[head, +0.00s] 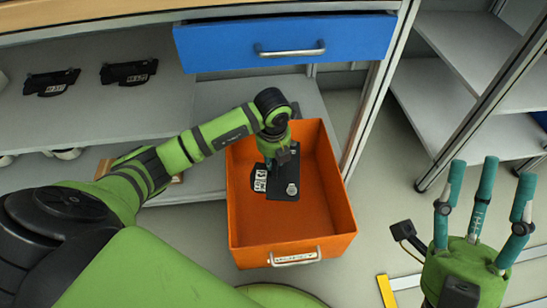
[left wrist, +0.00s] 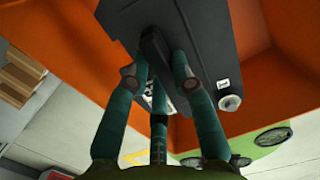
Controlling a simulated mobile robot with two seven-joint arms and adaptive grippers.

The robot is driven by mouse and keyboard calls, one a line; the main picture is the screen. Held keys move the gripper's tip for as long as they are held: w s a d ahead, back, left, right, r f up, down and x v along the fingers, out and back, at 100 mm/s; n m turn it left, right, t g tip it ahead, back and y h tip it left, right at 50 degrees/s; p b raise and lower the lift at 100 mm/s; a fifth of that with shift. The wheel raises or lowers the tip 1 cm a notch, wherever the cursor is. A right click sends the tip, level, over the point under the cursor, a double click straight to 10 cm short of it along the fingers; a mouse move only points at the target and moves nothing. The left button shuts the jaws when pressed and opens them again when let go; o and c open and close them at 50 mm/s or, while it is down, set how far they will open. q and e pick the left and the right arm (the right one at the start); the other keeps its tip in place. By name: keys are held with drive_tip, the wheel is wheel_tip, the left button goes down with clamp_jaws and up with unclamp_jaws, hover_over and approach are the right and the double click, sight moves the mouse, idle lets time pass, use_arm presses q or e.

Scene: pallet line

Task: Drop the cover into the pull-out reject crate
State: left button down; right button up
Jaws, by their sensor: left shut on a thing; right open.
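The dark cover (head: 285,183), a flat plate with a white label and a round knob, is over the orange reject crate (head: 250,241), within its outline. I cannot tell how far above the crate floor it is. My left gripper (head: 270,165) is shut on the cover from above. In the left wrist view its fingers (left wrist: 160,70) close around a raised dark grip on the cover (left wrist: 205,45), with orange crate walls (left wrist: 272,87) around it. The crate is pulled out from under the shelves. My right gripper (head: 487,185) is open and empty at the right.
A shut-looking blue drawer (head: 285,42) with a metal handle is above the crate. Two dark labelled parts (head: 128,72) lie on the grey shelf (head: 105,115) at left. A rack (head: 470,80) stands at right.

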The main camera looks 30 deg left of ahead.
use_arm(q)
drive_tip(key=c, duration=1)
unclamp_jaws()
drive_tip(key=r, duration=0.7)
drive_tip(key=shift+s+d+r, duration=0.2)
drive_tip(key=shift+s+r, duration=0.05)
drive_tip(key=shift+s, duration=0.15)
